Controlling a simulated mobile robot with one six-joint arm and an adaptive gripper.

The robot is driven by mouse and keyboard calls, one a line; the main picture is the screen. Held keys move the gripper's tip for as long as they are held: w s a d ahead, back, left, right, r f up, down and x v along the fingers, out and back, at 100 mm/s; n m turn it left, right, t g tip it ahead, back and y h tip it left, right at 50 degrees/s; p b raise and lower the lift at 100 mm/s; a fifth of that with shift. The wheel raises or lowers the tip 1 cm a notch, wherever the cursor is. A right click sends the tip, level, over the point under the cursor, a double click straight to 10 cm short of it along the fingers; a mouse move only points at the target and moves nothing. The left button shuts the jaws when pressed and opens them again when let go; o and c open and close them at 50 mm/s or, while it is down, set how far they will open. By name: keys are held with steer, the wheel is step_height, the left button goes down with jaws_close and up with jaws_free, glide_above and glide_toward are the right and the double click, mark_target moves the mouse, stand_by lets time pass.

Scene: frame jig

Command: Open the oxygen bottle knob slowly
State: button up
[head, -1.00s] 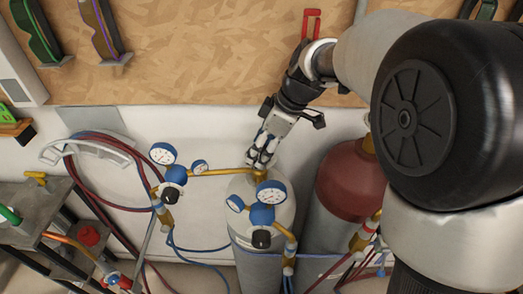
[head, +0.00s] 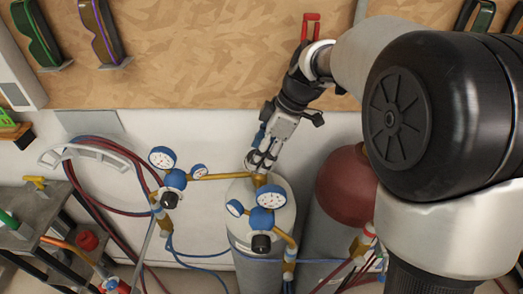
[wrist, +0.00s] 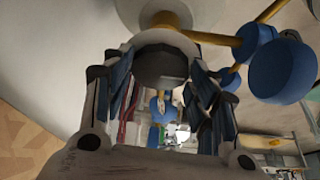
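The grey gas bottle with a pale shoulder (head: 282,218) stands upright at the middle of the head view, with a brass valve (head: 260,179) on top. My gripper (head: 261,161) is over this valve, pointing down. In the wrist view, a dark round knob (wrist: 160,68) with a pale disc (wrist: 165,40) behind it lies between the tips of my two fingers (wrist: 162,75). The fingers are spread, one on each side of the knob, with a narrow gap showing at the right. Contact at the left finger cannot be told.
Blue regulators with white gauges (head: 271,195) and (head: 162,157) sit close to the valve, joined by a brass pipe (head: 222,177). A dark red bottle (head: 345,185) stands at the right. Hoses (head: 95,165) hang at the left. A wooden board (head: 200,60) covers the wall behind.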

steer(key=o, duration=0.3)
steer(key=shift+o, duration=0.2)
steer(key=v, duration=0.7)
steer(key=shift+r, duration=0.3)
steer(key=shift+d, duration=0.15)
steer(key=s+d+f+m+t+h, duration=0.1)
steer(key=s+d+m, duration=0.2)
steer(key=s+m, duration=0.2)
steer(key=s+d+f+m+t+h, duration=0.1)
steer(key=s+d+m, duration=0.3)
steer(key=s, duration=0.8)
steer(key=s+d+f+m+t+h, duration=0.1)
steer(key=s+d+m+t+h, duration=0.1)
steer(key=s+m, duration=0.5)
steer(key=shift+s+d+m, duration=0.4)
steer(key=shift+s+d, duration=0.4)
steer(key=shift+d, duration=0.1)
